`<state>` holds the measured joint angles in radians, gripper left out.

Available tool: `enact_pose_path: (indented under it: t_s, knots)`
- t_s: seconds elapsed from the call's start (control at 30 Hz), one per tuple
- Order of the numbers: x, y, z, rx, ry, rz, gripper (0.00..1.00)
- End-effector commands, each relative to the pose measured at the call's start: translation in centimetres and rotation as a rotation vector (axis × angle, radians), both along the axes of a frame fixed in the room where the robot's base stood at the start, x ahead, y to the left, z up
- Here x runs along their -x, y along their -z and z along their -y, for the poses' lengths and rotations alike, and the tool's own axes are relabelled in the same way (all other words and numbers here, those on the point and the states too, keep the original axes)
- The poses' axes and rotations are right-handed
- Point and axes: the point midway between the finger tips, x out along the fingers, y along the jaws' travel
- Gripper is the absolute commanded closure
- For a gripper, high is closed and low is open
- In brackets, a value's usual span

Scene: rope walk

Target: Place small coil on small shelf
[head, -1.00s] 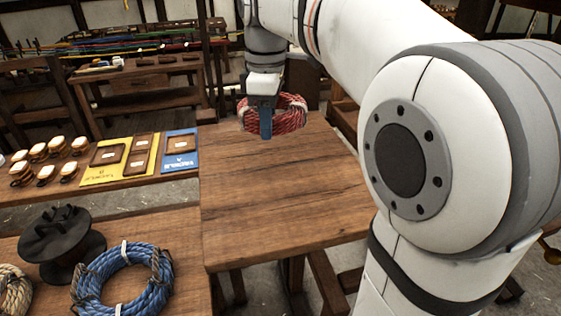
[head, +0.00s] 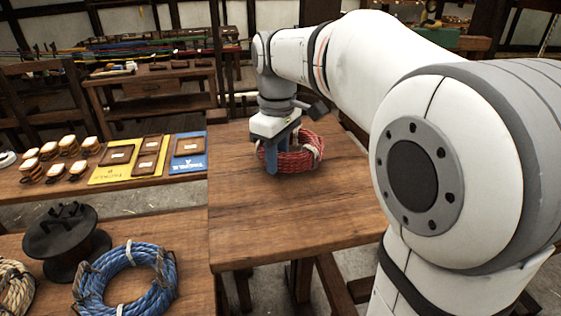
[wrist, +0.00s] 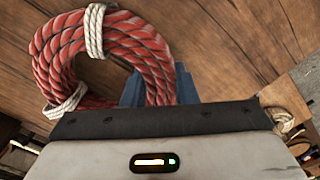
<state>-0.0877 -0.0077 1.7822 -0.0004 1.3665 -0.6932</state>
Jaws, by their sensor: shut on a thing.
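The small coil is a red rope ring (head: 300,152) with white ties. It also shows large in the wrist view (wrist: 110,45). My gripper (head: 272,152) points down and is shut on the coil's near left side, with a blue finger in front of the rope. The coil lies flat, low over the wooden table top (head: 285,220) toward its far side; I cannot tell whether it touches the wood. In the wrist view, the coil extends up and left of the blue fingers (wrist: 160,85). No shelf can be clearly picked out as the small shelf.
A blue rope coil (head: 125,283) and a black spool (head: 67,240) stand on the bench at the lower left. Small boards on yellow (head: 125,170) and blue mats lie on the left bench. The table's front is clear.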

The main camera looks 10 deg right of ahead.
Motion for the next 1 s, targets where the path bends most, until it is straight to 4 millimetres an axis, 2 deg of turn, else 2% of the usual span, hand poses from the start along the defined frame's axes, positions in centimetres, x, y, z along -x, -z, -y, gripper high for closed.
enact_pose_path:
  t_s: [0.13, 0.5, 0.53, 0.77, 1.0]
  knots:
    - [0.0, 1.4, 0.0, 0.000, -0.001, 0.000, 1.00]
    - [0.0, 1.9, -0.1, 0.000, -0.002, 0.001, 1.00]
    - [0.0, 1.9, -0.1, 0.000, -0.002, 0.000, 0.72]
    - [0.0, 1.8, -0.1, 0.000, -0.002, 0.000, 0.53]
    - [0.0, 1.8, -0.1, 0.000, -0.003, 0.000, 0.52]
